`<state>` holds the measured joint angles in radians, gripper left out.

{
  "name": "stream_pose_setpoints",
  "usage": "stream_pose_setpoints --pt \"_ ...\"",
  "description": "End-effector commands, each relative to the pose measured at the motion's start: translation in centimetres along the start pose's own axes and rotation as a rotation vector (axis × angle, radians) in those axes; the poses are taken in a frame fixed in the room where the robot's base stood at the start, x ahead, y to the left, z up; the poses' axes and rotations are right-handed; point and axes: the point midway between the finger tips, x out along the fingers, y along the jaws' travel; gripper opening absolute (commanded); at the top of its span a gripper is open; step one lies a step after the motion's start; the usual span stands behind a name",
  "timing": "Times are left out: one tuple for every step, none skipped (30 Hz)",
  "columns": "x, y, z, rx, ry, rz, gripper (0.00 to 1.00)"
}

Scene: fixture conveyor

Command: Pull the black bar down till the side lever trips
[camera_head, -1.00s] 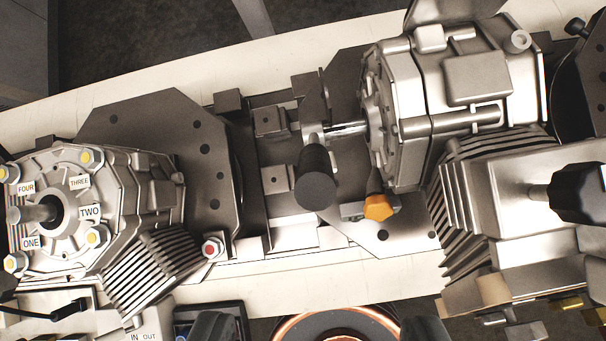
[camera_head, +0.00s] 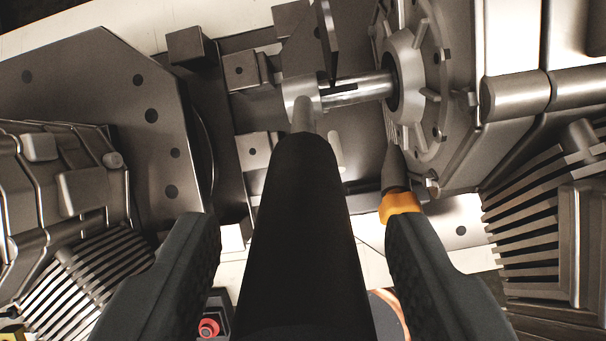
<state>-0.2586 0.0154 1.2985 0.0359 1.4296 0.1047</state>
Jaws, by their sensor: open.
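The black bar (camera_head: 303,235) is a thick dark cylinder. It runs from a metal hub (camera_head: 301,97) on a shiny shaft (camera_head: 357,91) toward the camera, down to the bottom edge of the view. My gripper (camera_head: 303,232) is open, with one dark finger on each side of the bar. A gap shows between the bar and each finger near the tips. A lever with an orange end (camera_head: 400,204) and a dark tapered part stands right of the bar, its orange end just above the right fingertip. I cannot tell if they touch.
A grey flanged housing (camera_head: 425,90) stands to the right, with a finned block (camera_head: 550,215) below it. Another finned housing (camera_head: 65,190) and a dark plate (camera_head: 110,110) are on the left. A red button (camera_head: 208,327) shows at the bottom.

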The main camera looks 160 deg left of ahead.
Motion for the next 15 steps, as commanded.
stream_pose_setpoints --pt "0.49 0.0 0.04 0.0 -0.002 0.0 0.5" --pt "0.72 0.0 0.04 0.0 -0.002 0.0 0.5" --pt "0.96 0.0 0.03 0.0 -0.001 0.0 0.5" --pt "1.09 0.0 0.02 0.0 0.0 0.0 0.5" --pt "1.19 0.0 0.02 0.0 0.0 0.0 0.5" --pt "1.3 0.0 0.01 0.0 0.0 0.0 0.5" --pt "1.35 0.0 0.01 0.0 0.0 0.0 0.5" --pt "1.38 0.0 0.01 0.0 0.0 0.0 0.5" --pt "1.4 0.0 0.01 0.0 0.0 0.0 0.5" --pt "1.41 0.0 0.01 0.0 0.0 0.0 0.5" --pt "1.41 0.0 0.01 0.0 0.0 0.0 0.5" --pt "1.41 0.01 0.01 0.0 0.0 0.0 0.5" --pt "1.4 0.01 0.01 0.0 0.0 0.0 0.5" --pt "1.4 0.01 0.01 0.0 0.0 0.0 0.5" --pt "1.4 0.01 0.01 0.0 0.0 0.0 0.46"
